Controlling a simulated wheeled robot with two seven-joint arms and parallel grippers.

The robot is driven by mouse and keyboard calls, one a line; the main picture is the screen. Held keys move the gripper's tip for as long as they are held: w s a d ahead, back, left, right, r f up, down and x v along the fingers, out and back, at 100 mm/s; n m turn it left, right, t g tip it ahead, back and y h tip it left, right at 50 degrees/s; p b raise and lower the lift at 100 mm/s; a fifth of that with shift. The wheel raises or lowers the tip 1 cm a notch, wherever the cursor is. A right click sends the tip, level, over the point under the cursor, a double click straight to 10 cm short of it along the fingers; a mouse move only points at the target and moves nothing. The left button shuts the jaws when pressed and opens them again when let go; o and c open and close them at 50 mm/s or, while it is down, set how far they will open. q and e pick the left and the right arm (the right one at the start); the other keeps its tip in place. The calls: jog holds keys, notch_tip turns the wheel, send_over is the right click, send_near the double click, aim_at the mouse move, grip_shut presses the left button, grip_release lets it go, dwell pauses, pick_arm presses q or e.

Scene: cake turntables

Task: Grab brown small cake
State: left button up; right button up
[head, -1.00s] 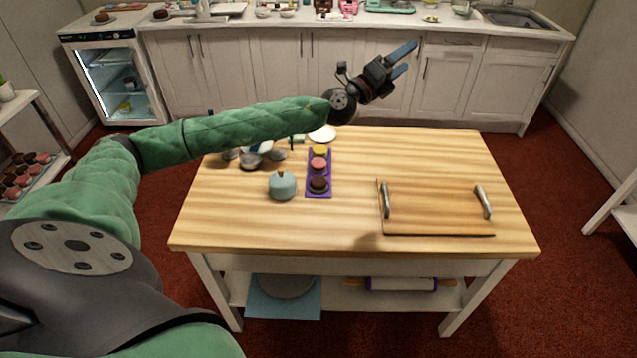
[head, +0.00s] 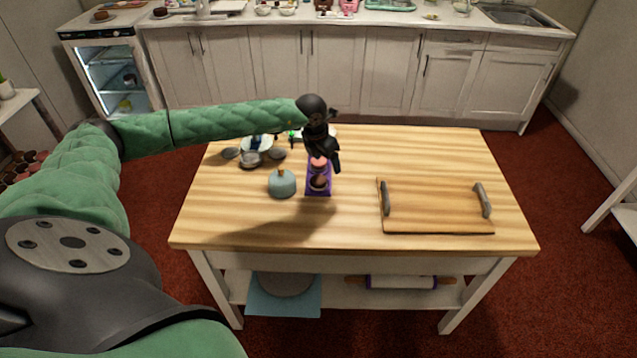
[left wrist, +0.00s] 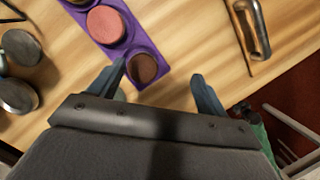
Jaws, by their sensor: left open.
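The small brown cake (head: 319,184) sits at the near end of a purple tray (head: 311,193) on the wooden table. It also shows in the left wrist view (left wrist: 144,68), between my open fingers and nearer the left one. A pink cake (left wrist: 106,24) sits behind it on the tray. My left gripper (head: 324,168) points down above the tray, open and empty, and partly hides the tray and the pink cake. The yellow cake is hidden in the head view. I cannot tell how high the fingertips are above the brown cake. My right gripper is not in view.
A wooden board with metal handles (head: 435,207) lies at the right. The front of the table is clear.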

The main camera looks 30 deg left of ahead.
aim_at(318, 179)
pick_arm(q)
jog(key=shift+s+a+f+g+y, duration=0.2)
jog(key=shift+s+a+g+y, duration=0.35)
jog(key=shift+s+a, duration=0.25)
jog(key=shift+s+a+f, duration=0.1)
jog(key=shift+a+f, duration=0.1)
jog(key=shift+f+n+p, duration=0.3)
jog(key=shift+f+p, duration=0.3)
jog(key=shift+f, duration=0.55)
jog(key=f+p, duration=0.1)
jog(key=f, duration=0.1)
jog(key=f+p, duration=0.1)
jog(key=p, duration=0.1)
jog(key=shift+w+f, duration=0.35)
jog(key=shift+w+a+f, duration=0.1)
jog(key=shift+f, duration=0.65)
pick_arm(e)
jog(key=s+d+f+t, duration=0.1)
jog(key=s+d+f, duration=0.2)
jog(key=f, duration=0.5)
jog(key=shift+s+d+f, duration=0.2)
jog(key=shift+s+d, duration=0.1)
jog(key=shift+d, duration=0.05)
pick_arm(q)
jog(key=shift+c, duration=0.5)
jog(key=c, duration=1)
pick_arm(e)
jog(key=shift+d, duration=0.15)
